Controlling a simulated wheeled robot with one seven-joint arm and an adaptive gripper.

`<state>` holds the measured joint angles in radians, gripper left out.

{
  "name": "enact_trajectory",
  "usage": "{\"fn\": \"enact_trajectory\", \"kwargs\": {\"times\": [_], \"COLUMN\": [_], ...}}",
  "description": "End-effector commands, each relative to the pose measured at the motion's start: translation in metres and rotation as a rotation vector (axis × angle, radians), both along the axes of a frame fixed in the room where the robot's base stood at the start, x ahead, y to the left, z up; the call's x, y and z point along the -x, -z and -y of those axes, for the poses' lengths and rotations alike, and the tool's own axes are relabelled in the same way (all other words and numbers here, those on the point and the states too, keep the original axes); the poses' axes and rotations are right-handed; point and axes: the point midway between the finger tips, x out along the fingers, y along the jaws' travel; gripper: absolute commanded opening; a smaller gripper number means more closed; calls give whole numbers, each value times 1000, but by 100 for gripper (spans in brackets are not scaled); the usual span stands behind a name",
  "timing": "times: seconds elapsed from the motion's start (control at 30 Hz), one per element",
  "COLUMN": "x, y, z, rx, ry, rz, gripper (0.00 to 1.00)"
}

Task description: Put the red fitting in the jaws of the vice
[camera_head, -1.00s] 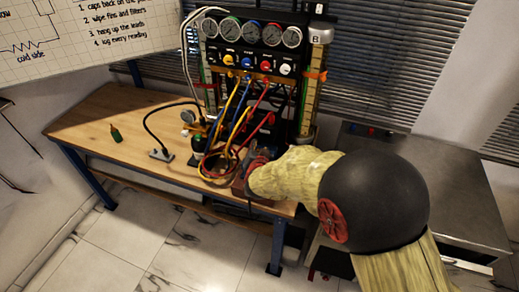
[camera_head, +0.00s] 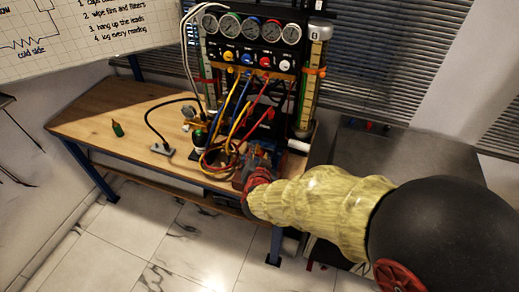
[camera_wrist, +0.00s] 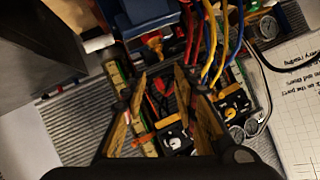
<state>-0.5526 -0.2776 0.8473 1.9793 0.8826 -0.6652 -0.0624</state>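A blue block that looks like the vice (camera_wrist: 150,14) shows at the top of the wrist view. In the head view the blue vice (camera_head: 264,150) stands at the bench's right end, partly behind my wrist. A small red and orange piece (camera_wrist: 154,41) shows against the blue block in the wrist view. It may be the red fitting, but I cannot tell whether it sits in the jaws. My gripper (camera_wrist: 159,74) has its two fingers apart, and the piece lies beyond their tips. I see nothing held between them. In the head view my wrist hides the fingers.
The gauge rig (camera_head: 250,45) with coloured hoses (camera_head: 232,135) rises behind the vice. A white roll (camera_head: 298,145) lies to the right. A grey cabinet stands at right.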

Motion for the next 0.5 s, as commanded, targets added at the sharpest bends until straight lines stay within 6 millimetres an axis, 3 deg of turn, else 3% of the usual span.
{"fn": "enact_trajectory", "kwargs": {"times": [0.3,0.43,0.5], "x": [6,7,14], "y": [-6,-33,-56], "z": [0,1,3], "rx": [-5,-32,-45], "ry": [-8,-68,-129], "rz": [-3,-31,-60], "gripper": [29,29,29]}}
